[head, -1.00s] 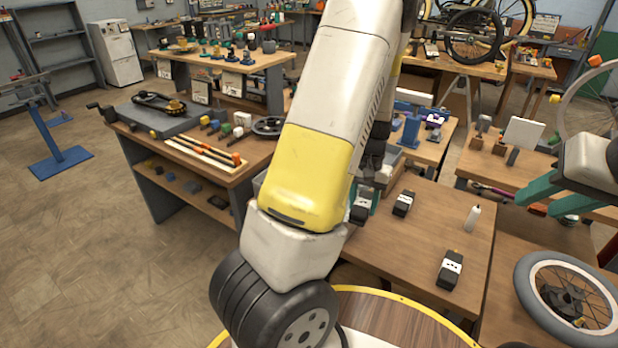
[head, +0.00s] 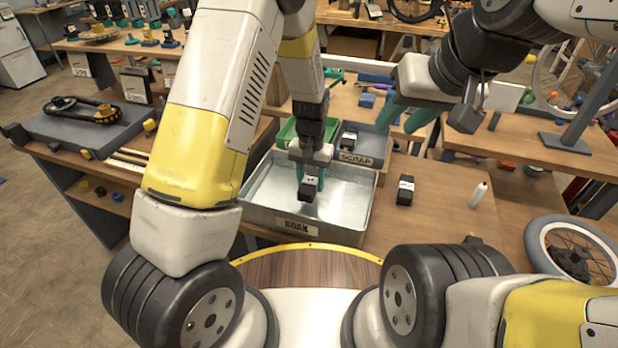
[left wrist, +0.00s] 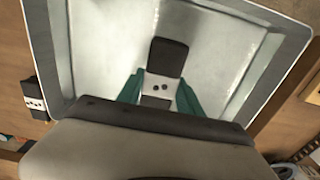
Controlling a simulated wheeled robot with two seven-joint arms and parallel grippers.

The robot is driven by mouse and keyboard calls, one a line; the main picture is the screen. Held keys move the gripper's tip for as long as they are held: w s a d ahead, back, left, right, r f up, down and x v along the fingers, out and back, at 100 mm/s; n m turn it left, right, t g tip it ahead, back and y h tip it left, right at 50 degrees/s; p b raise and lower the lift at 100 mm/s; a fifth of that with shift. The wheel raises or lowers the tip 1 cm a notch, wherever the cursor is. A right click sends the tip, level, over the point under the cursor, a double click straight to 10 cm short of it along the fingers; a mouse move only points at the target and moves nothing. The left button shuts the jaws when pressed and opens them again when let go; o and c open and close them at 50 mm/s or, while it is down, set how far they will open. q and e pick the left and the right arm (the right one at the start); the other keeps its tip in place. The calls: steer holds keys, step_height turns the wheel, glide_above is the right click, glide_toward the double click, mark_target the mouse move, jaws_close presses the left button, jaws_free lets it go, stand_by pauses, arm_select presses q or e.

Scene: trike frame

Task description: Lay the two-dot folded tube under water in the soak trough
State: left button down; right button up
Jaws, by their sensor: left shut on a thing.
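The two-dot folded tube (head: 309,190) is black with a white band; its two dots show in the left wrist view (left wrist: 160,87). My left gripper (head: 311,172) points down, its teal fingers shut on the tube's sides. The tube is over the inside of the soak trough (head: 297,226), a grey metal pan labelled SOAK. I cannot tell whether the tube touches the water, and no water line is clear. The trough's walls also show in the left wrist view (left wrist: 52,50). My right gripper (head: 408,118) is open and empty above the bench, behind the trough's right side.
A tray labelled SCRAP (head: 356,160) adjoins the trough's back right, with a dark tube (head: 349,137) in it. A green tray (head: 290,131) is behind the trough. Another folded tube (head: 405,190) and a white bottle (head: 478,195) stand on the bench right of the trough.

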mark_target(311, 179)
arm_select(q)
steer(key=shift+f, duration=3.5)
steer(key=shift+f, duration=0.15)
steer(key=c, duration=0.8)
jaws_free()
step_height(311, 179, up, 12)
steer(key=shift+r, duration=0.25)
steer(key=s+a+r+n+t+h, duration=0.1)
steer(key=s+a+r, duration=0.25)
steer(key=r, duration=0.55)
steer(key=s+a+r+n+t+h, duration=0.1)
steer(key=s+a+r+t, duration=0.2)
steer(key=r, duration=0.6)
steer(key=s+a+r+t, duration=0.1)
steer(key=s+a+r, duration=0.3)
steer(key=s, duration=0.2)
steer(key=s+a+r+n+t, duration=0.1)
steer(key=s+a+r, duration=0.2)
steer(key=s+r, duration=0.2)
steer(key=shift+s+a, duration=0.35)
steer(key=shift+s, duration=0.85)
